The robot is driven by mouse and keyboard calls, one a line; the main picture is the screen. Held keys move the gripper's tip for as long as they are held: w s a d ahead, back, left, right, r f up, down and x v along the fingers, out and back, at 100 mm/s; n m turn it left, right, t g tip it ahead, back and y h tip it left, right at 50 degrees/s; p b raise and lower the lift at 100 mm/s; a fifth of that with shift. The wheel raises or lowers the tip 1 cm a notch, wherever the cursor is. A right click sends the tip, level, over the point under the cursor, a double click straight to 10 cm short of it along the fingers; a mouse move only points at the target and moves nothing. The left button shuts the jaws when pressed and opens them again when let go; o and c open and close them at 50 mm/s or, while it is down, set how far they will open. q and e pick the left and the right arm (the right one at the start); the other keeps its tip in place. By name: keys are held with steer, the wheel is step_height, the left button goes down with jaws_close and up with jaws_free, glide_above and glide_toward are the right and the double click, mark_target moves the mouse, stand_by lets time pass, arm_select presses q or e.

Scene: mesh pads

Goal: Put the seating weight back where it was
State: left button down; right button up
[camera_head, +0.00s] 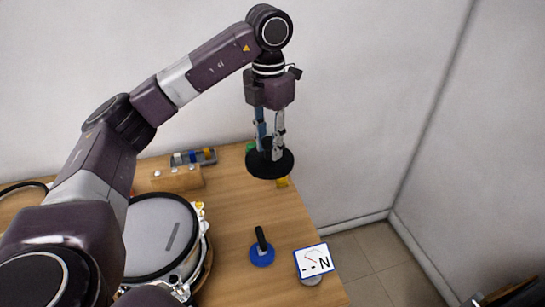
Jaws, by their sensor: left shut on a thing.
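My left gripper (269,140) is shut on the upright stem of a black round disc, which I take to be the seating weight (270,165). The weight hangs roughly level over the back right part of the table and hides the table behind it. A round drum with a grey mesh pad (150,235) and dark rim stands at the left, partly hidden by my left arm. A dark grey strip (173,236) lies on the pad. My right gripper is not in view.
A blue disc with a black handle (262,256) and a square dial marked N (315,262) stand at the table's front right. A wooden block (177,179) and a small rack (193,157) are at the back. The wooden table (228,215) is bare between drum and blue disc.

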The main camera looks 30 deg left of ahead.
arm_select(q)
steer(key=shift+w+f+p, duration=0.15)
steer(key=shift+f+p, duration=0.8)
steer(key=shift+f, duration=7.55)
steer(key=c, duration=1.8)
jaws_free()
steer(key=shift+s+f, duration=0.2)
steer(key=shift+f, duration=0.05)
steer(key=shift+o, duration=1.3)
steer(key=shift+s+r, duration=0.1)
steer(key=shift+r, duration=0.1)
